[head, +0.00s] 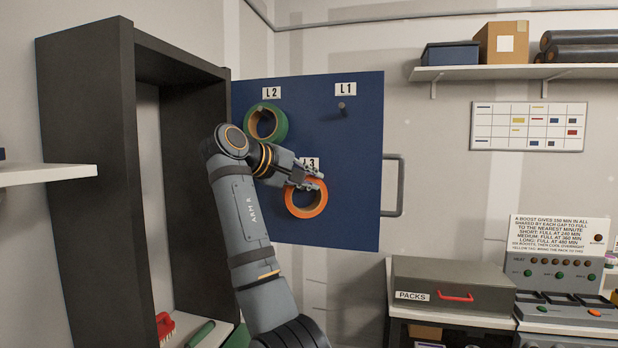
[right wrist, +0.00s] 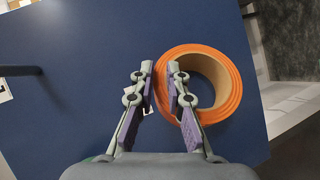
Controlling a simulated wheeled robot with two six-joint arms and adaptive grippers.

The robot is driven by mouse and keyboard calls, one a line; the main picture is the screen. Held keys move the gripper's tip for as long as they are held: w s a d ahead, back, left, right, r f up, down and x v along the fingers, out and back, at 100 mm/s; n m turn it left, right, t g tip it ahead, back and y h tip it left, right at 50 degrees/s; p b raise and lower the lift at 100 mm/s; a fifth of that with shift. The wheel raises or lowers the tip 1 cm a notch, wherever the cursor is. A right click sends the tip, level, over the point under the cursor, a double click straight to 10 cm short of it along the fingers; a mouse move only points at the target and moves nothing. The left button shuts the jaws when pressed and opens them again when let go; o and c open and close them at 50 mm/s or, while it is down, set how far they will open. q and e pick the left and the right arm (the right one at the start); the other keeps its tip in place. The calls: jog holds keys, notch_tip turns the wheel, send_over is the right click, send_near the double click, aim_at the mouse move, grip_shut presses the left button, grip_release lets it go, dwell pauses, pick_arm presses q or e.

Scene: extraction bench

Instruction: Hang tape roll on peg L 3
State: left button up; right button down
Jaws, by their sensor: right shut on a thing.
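An orange tape roll (head: 306,213) is in front of the blue board, just below the L3 label (head: 309,162). My right gripper (head: 304,180) is shut on the roll's upper rim. In the right wrist view my gripper's fingers (right wrist: 161,72) straddle one wall of the orange roll (right wrist: 234,88), one finger over its opening. The L3 label is partly covered by the gripper, and peg L3 cannot be made out in the head view. In the right wrist view a dark peg (right wrist: 20,70) stands out at the left; I cannot tell which. My left gripper is out of view.
The blue board (head: 350,215) also carries a green tape roll (head: 279,122) at L2 and a bare peg (head: 343,108) under L1. A dark open cabinet (head: 95,180) stands left of my arm. A handle (head: 400,185) sticks out at the board's right edge.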

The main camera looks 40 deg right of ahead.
jog(key=shift+w+f, duration=0.1)
jog(key=shift+f, duration=0.35)
jog(key=c, duration=1.3)
grip_release()
jog(key=shift+c, duration=0.2)
jog(key=shift+o, duration=0.3)
jog(key=shift+w+d, duration=0.1)
jog(key=shift+d, duration=0.1)
jog(key=shift+r, duration=0.15)
